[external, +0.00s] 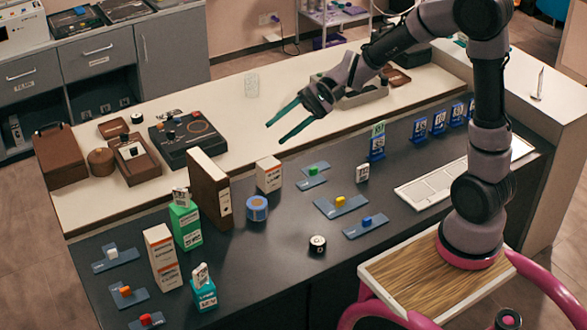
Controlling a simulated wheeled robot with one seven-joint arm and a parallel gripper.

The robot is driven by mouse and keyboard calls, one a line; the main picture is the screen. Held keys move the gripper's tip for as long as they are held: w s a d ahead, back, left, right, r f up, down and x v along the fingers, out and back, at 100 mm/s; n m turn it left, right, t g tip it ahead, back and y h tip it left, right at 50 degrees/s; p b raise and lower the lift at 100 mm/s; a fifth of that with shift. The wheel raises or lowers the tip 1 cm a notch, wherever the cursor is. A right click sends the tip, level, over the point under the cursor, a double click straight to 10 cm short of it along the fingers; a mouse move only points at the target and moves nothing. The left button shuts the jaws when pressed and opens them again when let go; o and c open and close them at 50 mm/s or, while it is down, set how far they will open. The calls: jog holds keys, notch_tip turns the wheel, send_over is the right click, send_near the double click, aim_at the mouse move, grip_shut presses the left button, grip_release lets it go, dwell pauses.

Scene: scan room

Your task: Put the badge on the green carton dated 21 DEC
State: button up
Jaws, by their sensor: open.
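A green carton (187,230) stands upright on the dark counter at left, with a small white printed card (180,197) on its top. A teal-green carton (204,296) stands nearer the front, also with a small white card (200,273) on top. Their dates are too small to read surely. Another small white card-like piece (362,173) stands alone on the counter at centre right; I cannot tell which piece is the badge. My gripper (276,131) is open and empty, its two teal fingers apart in the air above the counter, pointing left.
Blue plates with coloured blocks (341,204) and a dark round can (317,244) lie nearby. Several blue holders (420,128) line the right.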

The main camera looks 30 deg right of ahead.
jog(key=s+d+r+n+t+h, duration=0.1)
jog(key=s+d+t+h, duration=0.1)
jog(key=d, duration=0.8)
jog(key=s+d+r+n+t+h, duration=0.1)
jog(key=s+d+t+h, duration=0.2)
jog(key=d, duration=0.7)
jog(key=s+d+r+t+h, duration=0.2)
jog(key=s+d+h, duration=0.3)
jog(key=d, duration=0.5)
jog(key=shift+d+n+t+h, duration=0.2)
jog(key=shift+n+t+h, duration=0.25)
jog(key=shift+h, duration=0.35)
